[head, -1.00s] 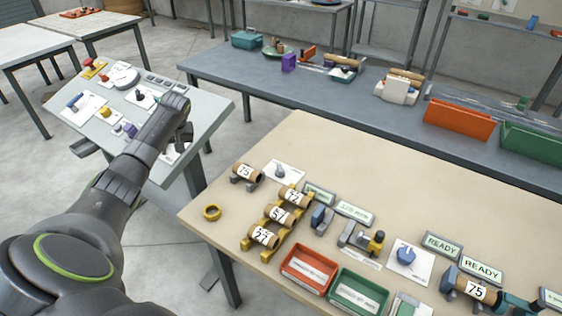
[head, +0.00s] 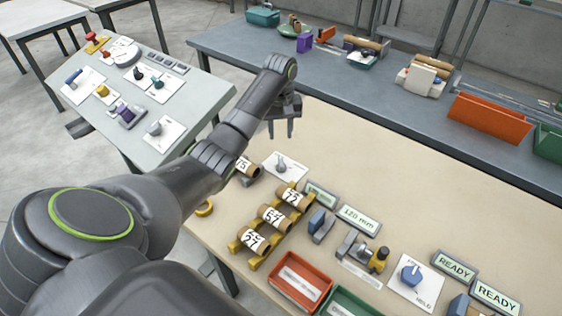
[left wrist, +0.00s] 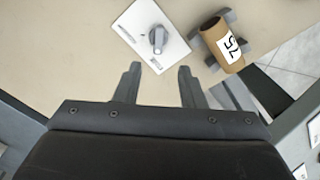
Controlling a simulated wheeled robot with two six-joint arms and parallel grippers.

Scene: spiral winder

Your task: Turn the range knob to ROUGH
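A grey knob (head: 282,165) on a white plate stands on the beige table; I take it for the range knob. In the left wrist view the knob (left wrist: 158,38) lies just beyond my fingertips, with small labels at two plate corners that are too small to read. My left gripper (head: 281,133) is open, pointing down above the table behind the knob in the head view. In the left wrist view its fingers (left wrist: 160,68) are apart and empty, not touching the knob. My right gripper is not in view.
A cardboard roll marked 75 (left wrist: 225,45) lies in a grey cradle beside the plate. A yellow rack (head: 247,262) holds several rolls. A 120 mm display (head: 359,219) and a blue FREE/HELD knob (head: 411,273) stand to the right. Table behind the knob is clear.

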